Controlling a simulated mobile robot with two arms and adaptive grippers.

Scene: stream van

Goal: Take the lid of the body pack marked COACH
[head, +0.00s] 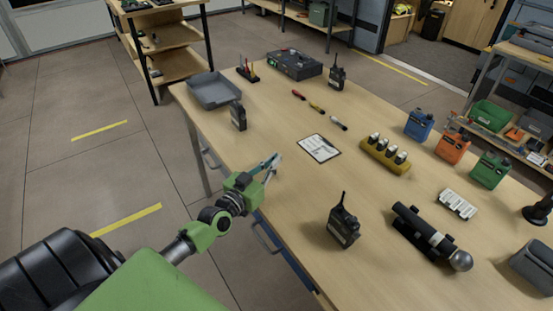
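Three black packs with stub antennas stand on the wooden table: one near the front (343,226), one at the left (238,116) and one at the back (337,76). I cannot read a COACH marking on any of them, and no loose lid can be made out. My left gripper (273,168) is over the table's left edge, between the left pack and the front pack and apart from both. Its fingers look spread, with nothing between them. My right gripper is not in view.
On the table (290,205) are a grey tray (214,91), a white sheet (319,148), a yellow battery holder (385,158), a microphone (432,238) and blue (419,124), orange (453,147) and green (490,170) containers. Three small screwdriver-like tools lie mid-table. Bare tabletop surrounds the front pack.

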